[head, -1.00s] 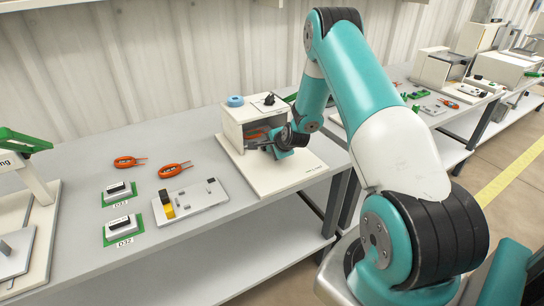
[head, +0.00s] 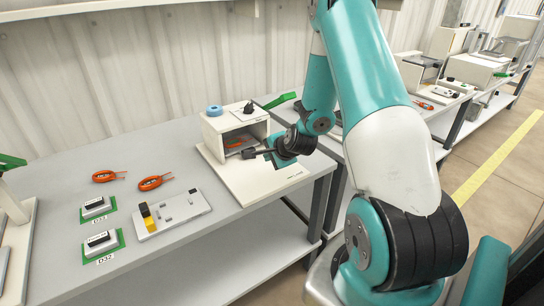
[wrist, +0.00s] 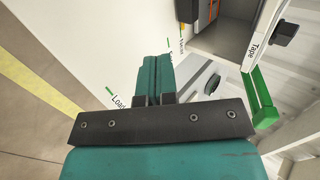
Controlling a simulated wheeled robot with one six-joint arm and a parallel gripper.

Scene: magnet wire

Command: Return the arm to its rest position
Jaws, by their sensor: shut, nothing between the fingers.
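My gripper (head: 268,157) is in front of the open side of a small white box (head: 228,124), to its right and above the pale base board. The wrist view shows its teal fingers (wrist: 156,78) pressed together with nothing between them. My arm is bent, reaching out over the bench. Inside the box lies something orange (head: 236,142), partly hidden. A dark grey block (head: 249,153) stands at the opening, just beyond my fingertips. The wrist view shows the box opening (wrist: 222,25) at the upper right, apart from the fingers.
A blue ring (head: 214,111) and a black knob sit on the box. A green lever (head: 280,100) sticks out behind it. Floor is open at right.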

